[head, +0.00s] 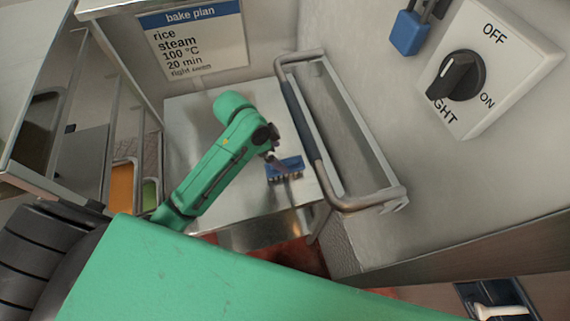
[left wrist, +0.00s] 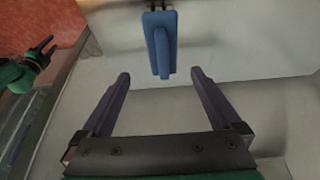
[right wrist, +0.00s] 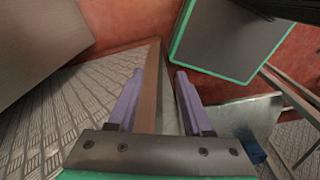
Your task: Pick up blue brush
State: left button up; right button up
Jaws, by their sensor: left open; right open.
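The blue brush (head: 290,163) lies on the pale metal surface, near the metal rail. Its bristles face the near side in the head view. My left gripper (head: 277,161) is over the brush from the upper left. In the left wrist view, the brush (left wrist: 158,35) is a blue block with a raised blue handle, just beyond the fingertips. The left fingers (left wrist: 158,74) are spread apart with nothing between them. My right gripper (right wrist: 160,72) is open and away from the brush, over the reddish floor and a patterned metal plate.
A tubular metal rail (head: 302,118) runs just right of the brush. A bake plan sign (head: 193,40) is on the wall behind. A switch box (head: 488,65) with a black knob and a blue padlock (head: 410,33) are at upper right. A dark tray (head: 478,292) is at lower right.

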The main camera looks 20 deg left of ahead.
aim_at(284, 161)
pick_arm(q)
jog(key=x, duration=0.2)
jog(key=p+x, duration=0.1)
jog(key=x, duration=0.1)
jog(key=p+x, duration=0.1)
jog(key=x, duration=0.1)
jog(key=shift+w+a, duration=0.2)
jog(key=shift+a, duration=0.15)
jog(key=shift+d+f, duration=0.15)
jog(key=shift+f, duration=0.15)
jog(key=shift+s, duration=0.1)
jog(key=shift+f, duration=0.15)
pick_arm(e)
jog(key=shift+w+a+r, duration=0.2)
jog(key=shift+w+r, duration=0.3)
jog(key=shift+r, duration=0.05)
jog(key=shift+w+a+r, duration=0.2)
jog(key=shift+w+r, duration=0.25)
jog(key=shift+r, duration=0.1)
pick_arm(q)
jog(key=shift+f, duration=0.1)
pick_arm(e)
jog(key=shift+d, duration=0.1)
